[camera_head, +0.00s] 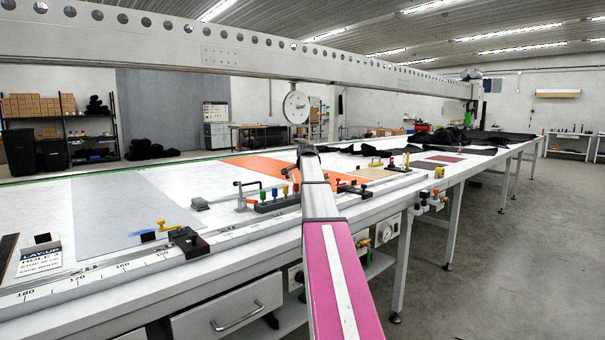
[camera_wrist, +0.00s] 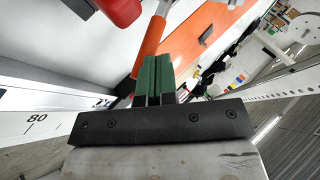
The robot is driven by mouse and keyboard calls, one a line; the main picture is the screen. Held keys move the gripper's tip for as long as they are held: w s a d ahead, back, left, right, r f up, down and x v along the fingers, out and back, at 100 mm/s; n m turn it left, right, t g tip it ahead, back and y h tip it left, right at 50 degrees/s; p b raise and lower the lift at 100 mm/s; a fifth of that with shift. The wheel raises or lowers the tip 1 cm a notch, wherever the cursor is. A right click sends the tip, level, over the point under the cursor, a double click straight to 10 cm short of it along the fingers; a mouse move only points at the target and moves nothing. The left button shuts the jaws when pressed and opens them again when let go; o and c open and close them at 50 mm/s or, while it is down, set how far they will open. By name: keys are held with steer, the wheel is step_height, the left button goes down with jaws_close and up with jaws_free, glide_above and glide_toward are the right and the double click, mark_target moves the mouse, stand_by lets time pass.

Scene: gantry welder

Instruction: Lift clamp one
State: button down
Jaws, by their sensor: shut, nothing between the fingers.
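Several small toggle clamps stand along the near edge of the long table. One with a yellow handle (camera_head: 167,227) is at the left, one with a dark handle (camera_head: 246,187) is left of my arm, and others with yellow and red parts (camera_head: 391,162) are to the right. I cannot tell which is clamp one. In the wrist view, my gripper (camera_wrist: 154,60) has green fingers pressed together, with nothing between them. An orange bar (camera_wrist: 151,35) is right behind the fingertips; contact is unclear. A rounded red part (camera_wrist: 118,10) is at the top left. In the head view my gripper is hidden behind my arm.
The white table (camera_head: 40,212) carries a grey sheet (camera_head: 125,205), an orange sheet (camera_head: 258,167) and dark cloth (camera_head: 470,140). A row of coloured valves (camera_head: 273,200) sits beside my arm. A perforated gantry beam (camera_head: 200,45) spans above. The floor at right (camera_head: 500,250) is clear.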

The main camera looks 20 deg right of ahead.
steer(key=shift+s+d+f+t, duration=0.15)
steer(key=shift+s+f+t, duration=0.2)
steer(key=shift+f, duration=0.25)
steer(key=shift+s+d+f+t, duration=0.1)
steer(key=shift+s+f+t, duration=0.15)
steer(key=shift+s+f, duration=0.25)
steer(key=shift+w, duration=0.1)
